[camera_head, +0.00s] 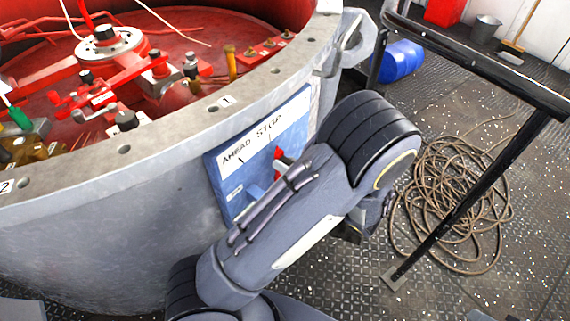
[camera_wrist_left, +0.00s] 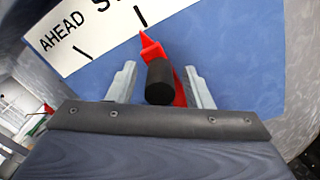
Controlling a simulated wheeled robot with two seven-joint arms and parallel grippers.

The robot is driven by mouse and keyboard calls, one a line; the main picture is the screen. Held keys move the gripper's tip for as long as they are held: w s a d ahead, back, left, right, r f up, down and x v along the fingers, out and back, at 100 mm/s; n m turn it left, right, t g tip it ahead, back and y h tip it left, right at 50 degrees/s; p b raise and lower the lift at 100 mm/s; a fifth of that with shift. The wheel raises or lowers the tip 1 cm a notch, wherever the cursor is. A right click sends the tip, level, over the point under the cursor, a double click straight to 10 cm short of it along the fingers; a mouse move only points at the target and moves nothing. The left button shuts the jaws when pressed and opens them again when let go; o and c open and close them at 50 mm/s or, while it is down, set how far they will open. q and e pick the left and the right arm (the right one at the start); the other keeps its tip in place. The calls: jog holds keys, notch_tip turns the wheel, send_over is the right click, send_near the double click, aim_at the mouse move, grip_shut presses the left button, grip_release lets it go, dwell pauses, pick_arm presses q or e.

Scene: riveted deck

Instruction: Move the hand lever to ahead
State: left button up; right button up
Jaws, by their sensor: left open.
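The hand lever (camera_head: 279,154) is red and sits on a blue panel (camera_head: 216,166) on the side of the grey drum. In the left wrist view the lever (camera_wrist_left: 150,48) has a black knob (camera_wrist_left: 159,82), and its red tip points toward the tick under STOP. The AHEAD tick is to its left on the white label (camera_wrist_left: 72,42). My left gripper (camera_wrist_left: 162,76) is open, with one finger on each side of the knob; I cannot tell whether the right finger touches the lever. In the head view my arm hides the gripper and part of the panel. My right gripper is not in view.
The drum's grey rim (camera_head: 150,133) surrounds red machinery. A black handrail (camera_head: 470,58) stands at the right, with a coiled rope (camera_head: 450,205) on the deck beyond my arm. A blue barrel (camera_head: 402,62) and a bucket (camera_head: 484,28) are farther back.

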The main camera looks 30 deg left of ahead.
pick_arm(q)
jog(key=shift+w+a, duration=0.1)
jog(key=shift+a, duration=0.75)
grip_shut()
jog(key=shift+s, duration=0.4)
jog(key=s+n, duration=0.1)
jog(key=s, duration=0.1)
jog(key=s+f+n, duration=0.1)
jog(key=s+n, duration=0.1)
jog(key=s+a+f+n, duration=0.1)
jog(key=s, duration=0.1)
jog(key=shift+s+n, duration=0.2)
jog(key=shift+n, duration=0.2)
grip_release()
